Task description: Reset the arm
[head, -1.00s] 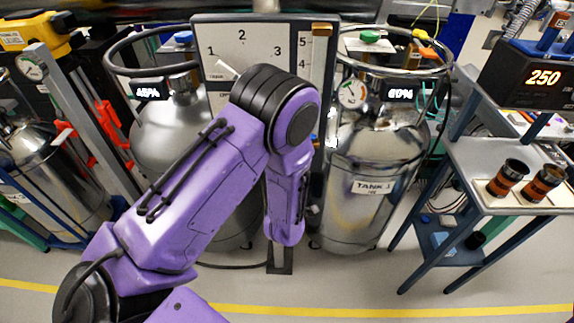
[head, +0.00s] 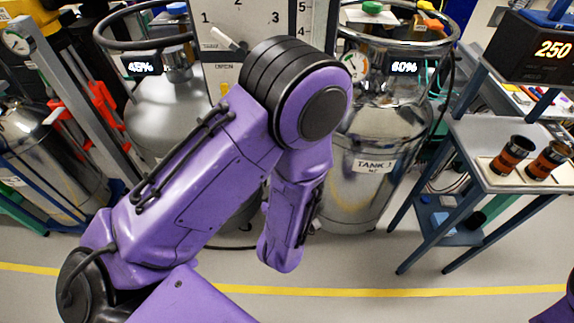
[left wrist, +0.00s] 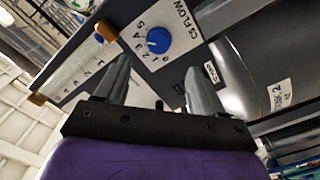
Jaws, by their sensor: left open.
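My left arm (head: 190,190) comes in from the lower left of the head view, bends at a black-ringed elbow and hangs down in front of the tanks. Its gripper is hidden there behind the forearm. In the left wrist view my left gripper (left wrist: 160,88) is open, with nothing seen between its two grey fingers. Beyond the fingers is a panel with a blue knob (left wrist: 158,41) labelled flow. I cannot tell whether the fingers touch anything. A purple piece (head: 562,306), probably my right arm, shows at the lower right corner; its gripper is out of view.
A dial panel (head: 236,22) stands between two silver tanks, the left one (head: 165,115) reading 45% and the right one (head: 375,190) 60%. A side table (head: 490,150) with two orange-banded cups (head: 512,157) is at right. Grey floor (head: 400,308) with a yellow line is clear in front.

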